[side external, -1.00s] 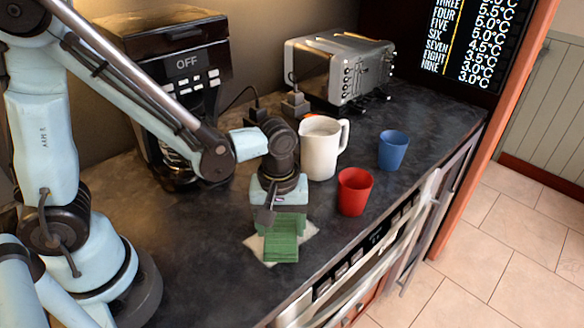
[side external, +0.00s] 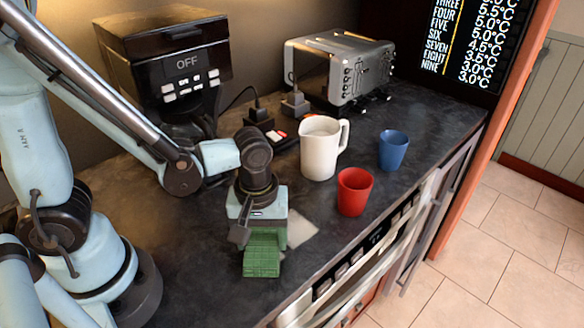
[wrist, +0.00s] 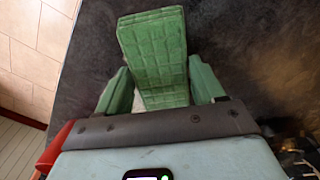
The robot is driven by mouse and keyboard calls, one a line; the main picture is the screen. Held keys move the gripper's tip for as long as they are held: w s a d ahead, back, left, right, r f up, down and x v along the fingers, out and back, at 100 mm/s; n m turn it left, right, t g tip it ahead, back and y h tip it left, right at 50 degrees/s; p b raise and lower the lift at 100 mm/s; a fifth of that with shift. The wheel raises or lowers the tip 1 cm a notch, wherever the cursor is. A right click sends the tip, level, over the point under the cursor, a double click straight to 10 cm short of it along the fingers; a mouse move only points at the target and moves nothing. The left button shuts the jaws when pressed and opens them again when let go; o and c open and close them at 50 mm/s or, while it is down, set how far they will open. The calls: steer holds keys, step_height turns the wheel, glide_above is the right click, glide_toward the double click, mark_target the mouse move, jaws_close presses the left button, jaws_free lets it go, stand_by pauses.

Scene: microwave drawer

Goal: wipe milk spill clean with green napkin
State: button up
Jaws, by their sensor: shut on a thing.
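My gripper (side external: 263,228) points down at the dark counter and is shut on the green napkin (side external: 262,258). The napkin also shows between the two fingers in the wrist view (wrist: 155,50). The milk spill (side external: 301,229) is a pale patch on the counter, just right of the napkin and gripper in the side view. Its left part is hidden behind the gripper and napkin. A little pale surface shows beside the napkin in the wrist view. I cannot tell whether the napkin touches the counter.
A white pitcher (side external: 319,150), a red cup (side external: 354,192) and a blue cup (side external: 393,150) stand to the right. A black coffee machine (side external: 170,75) and a silver toaster (side external: 335,68) stand behind. The counter's front edge (side external: 340,258) is near the spill.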

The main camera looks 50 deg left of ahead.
steer(key=shift+s, duration=1.15)
steer(key=shift+w, duration=0.15)
steer(key=shift+w+a+f, duration=0.1)
steer(key=shift+w, duration=6.9)
steer(key=shift+s, duration=0.1)
